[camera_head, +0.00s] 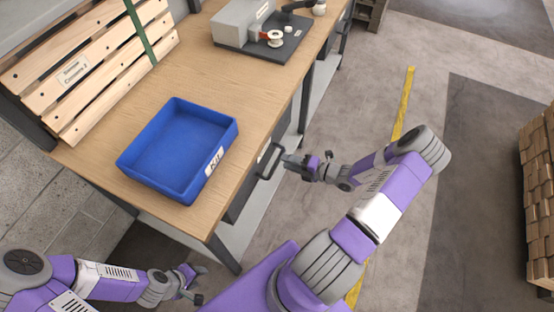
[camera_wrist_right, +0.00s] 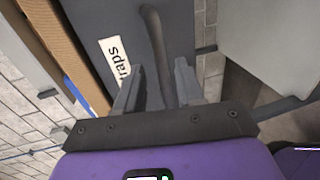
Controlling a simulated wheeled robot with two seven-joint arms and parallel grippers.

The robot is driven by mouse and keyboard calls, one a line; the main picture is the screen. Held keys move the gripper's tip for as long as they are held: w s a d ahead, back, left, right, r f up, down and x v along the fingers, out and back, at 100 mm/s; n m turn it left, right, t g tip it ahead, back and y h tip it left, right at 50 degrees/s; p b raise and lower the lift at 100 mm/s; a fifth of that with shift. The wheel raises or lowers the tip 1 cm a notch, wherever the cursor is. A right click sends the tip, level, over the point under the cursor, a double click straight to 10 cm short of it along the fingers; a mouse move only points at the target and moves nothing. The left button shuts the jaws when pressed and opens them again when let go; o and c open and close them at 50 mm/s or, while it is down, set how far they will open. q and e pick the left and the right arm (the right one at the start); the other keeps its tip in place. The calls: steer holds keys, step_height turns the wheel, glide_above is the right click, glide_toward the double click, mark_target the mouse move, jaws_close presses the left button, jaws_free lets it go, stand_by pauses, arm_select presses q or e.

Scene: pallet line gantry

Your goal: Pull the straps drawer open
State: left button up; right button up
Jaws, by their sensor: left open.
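The straps drawer (camera_wrist_right: 105,20) is a dark grey front with a white label reading "traps" (camera_wrist_right: 115,58) in the right wrist view. Its dark bar handle (camera_wrist_right: 157,40) runs down between the fingers of my right gripper (camera_wrist_right: 160,85). The fingers stand apart, one on each side of the bar, with a gap visible on the left side. In the head view the handle (camera_head: 268,162) sticks out below the bench edge, with my right gripper (camera_head: 288,160) at it. I see no clear gap around the drawer front. My left gripper (camera_head: 194,284) is open and empty, low at the bottom left.
The wooden bench (camera_head: 222,83) carries a blue bin (camera_head: 128,163), a grey device on a dark plate (camera_head: 281,50) and a slatted wooden panel (camera_head: 30,75). Open floor with a yellow line (camera_head: 403,105) lies to the right. Stacked brown goods (camera_head: 538,200) stand at the far right.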

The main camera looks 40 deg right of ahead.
mark_target(278, 158)
steer(key=shift+b+x, duration=0.65)
steer(key=shift+x, duration=1.75)
steer(key=shift+c, duration=0.3)
jaws_close()
